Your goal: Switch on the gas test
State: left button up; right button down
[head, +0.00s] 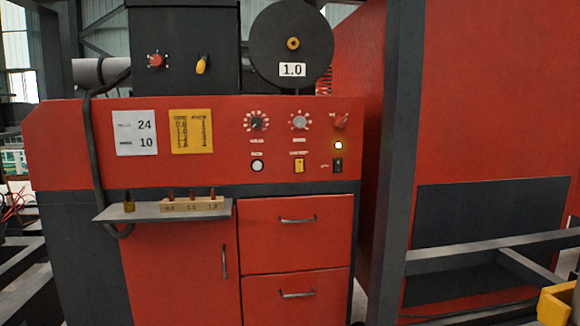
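The red welding machine's control panel (205,142) faces me. Its lower row has a round white button (257,166), a yellow rocker switch (299,166) and a black rocker switch (338,165). The small labels over them are too blurred to read, so I cannot tell surely which one is the gas test. A small lamp (339,145) glows pale yellow above the black switch. Over the row are a black dial (257,122), a grey dial (299,122) and a red knob (341,121). Neither of my grippers is in view.
A small shelf (150,211) with a labelled wooden block (192,204) juts out below the panel. A dark upright post (396,150) stands right of the machine. Grey rails (490,244) and a yellow part (556,304) are at lower right. A cable (91,160) hangs at left.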

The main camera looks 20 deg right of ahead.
aim_at(298, 162)
jog(key=i+l, duration=0.1)
jog(key=i, duration=0.45)
jog(key=i+l+z, duration=0.1)
jog(key=i, duration=0.5)
